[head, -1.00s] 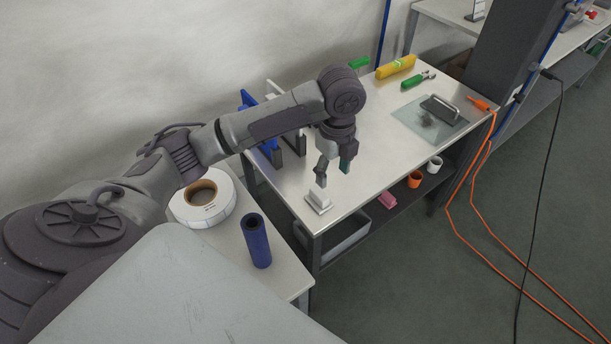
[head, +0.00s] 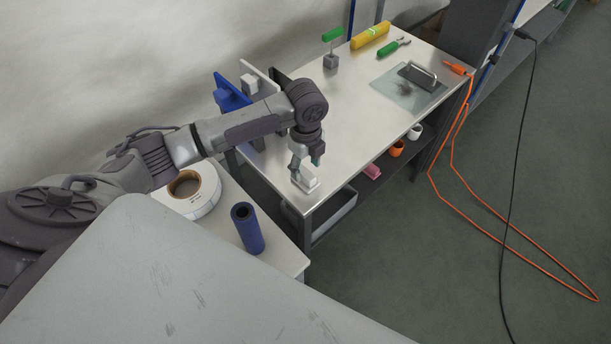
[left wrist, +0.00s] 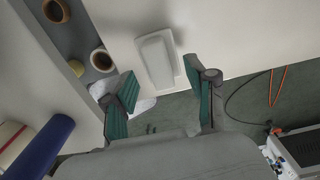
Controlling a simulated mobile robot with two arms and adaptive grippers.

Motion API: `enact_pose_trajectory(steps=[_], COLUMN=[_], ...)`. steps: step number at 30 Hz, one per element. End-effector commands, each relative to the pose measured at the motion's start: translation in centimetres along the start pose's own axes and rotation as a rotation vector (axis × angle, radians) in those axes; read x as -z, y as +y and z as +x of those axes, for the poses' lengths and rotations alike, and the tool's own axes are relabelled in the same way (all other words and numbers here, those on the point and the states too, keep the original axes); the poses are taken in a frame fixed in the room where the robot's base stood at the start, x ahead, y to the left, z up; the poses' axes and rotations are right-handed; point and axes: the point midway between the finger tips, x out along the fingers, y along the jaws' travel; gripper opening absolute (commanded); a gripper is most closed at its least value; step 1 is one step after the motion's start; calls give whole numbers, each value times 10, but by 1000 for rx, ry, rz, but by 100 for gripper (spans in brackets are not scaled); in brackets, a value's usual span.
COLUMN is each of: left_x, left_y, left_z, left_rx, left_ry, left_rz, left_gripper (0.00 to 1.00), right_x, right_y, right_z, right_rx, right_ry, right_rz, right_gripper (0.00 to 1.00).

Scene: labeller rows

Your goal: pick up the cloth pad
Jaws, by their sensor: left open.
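The cloth pad (head: 309,184), a small white rectangular piece with a raised narrower block on top, lies at the near left corner of the steel table (head: 345,137). My left gripper (head: 305,167) is open just above it, pointing down. In the left wrist view the pad (left wrist: 158,60) shows between and beyond the two open green-faced fingers (left wrist: 160,75), with nothing held. In the head view a finger partly covers the pad. I cannot tell whether the fingers touch it. My right gripper is in neither view.
Blue (head: 231,92) and black uprights stand behind my left arm. A label roll (head: 204,205) and blue tube (head: 247,229) are on the nearer table. The steel table's middle is clear.

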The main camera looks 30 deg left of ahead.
Motion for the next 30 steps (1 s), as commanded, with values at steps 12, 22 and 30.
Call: enact_pose_trajectory(steps=[12,22,30], left_x=[0,0,0], left_y=[1,1,1], left_z=[35,34,34], left_rx=[-1,-1,-1], left_ry=[-1,-1,-1], left_rz=[0,0,0], left_gripper=[56,16,0], right_x=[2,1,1], right_y=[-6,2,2], right_z=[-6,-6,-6], right_rx=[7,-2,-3], right_ry=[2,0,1], right_rz=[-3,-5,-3], right_gripper=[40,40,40])
